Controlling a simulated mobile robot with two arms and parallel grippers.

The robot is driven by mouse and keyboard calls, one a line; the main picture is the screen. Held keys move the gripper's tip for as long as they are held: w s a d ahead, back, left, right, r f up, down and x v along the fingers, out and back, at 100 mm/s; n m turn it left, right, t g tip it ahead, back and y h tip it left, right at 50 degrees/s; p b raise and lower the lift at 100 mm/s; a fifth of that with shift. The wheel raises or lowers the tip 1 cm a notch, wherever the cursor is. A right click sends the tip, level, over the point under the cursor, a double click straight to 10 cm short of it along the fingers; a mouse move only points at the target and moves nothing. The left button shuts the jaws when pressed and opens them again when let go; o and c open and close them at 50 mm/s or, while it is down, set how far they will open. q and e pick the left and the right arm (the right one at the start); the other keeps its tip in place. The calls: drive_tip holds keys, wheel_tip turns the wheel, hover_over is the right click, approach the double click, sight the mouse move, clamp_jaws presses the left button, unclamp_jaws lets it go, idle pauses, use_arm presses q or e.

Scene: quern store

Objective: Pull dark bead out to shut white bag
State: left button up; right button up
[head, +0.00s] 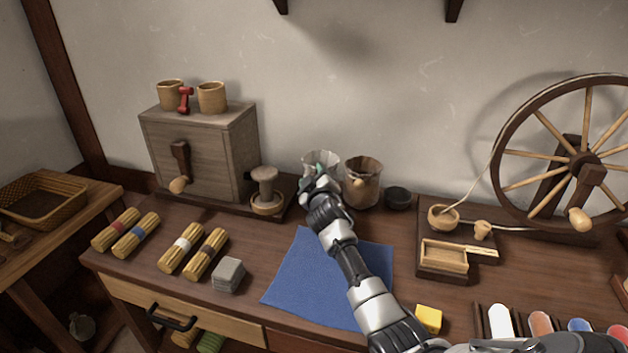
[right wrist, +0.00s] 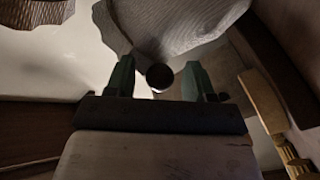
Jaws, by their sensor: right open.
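The white bag (head: 322,157) stands at the back of the bench, its lower part hidden behind my right gripper (head: 316,182). In the right wrist view the right gripper (right wrist: 157,80) is open, with green fingers on either side of the round dark bead (right wrist: 160,76). The bead shows between the fingertips, with a gap on each side; the fingers are not closed on it. Wrinkled pale cloth, seemingly the white bag (right wrist: 185,25), hangs just beyond the bead. The bead is hidden in the head view. My left gripper is not in view.
A brown bag (head: 363,184) with a light bead stands close on the right, with a dark bowl (head: 397,197) beyond it. A blue cloth (head: 300,275) lies below my right arm.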

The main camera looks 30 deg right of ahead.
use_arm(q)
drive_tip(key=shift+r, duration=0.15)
use_arm(e)
drive_tip(key=shift+w, duration=0.2)
drive_tip(key=shift+c, duration=0.3)
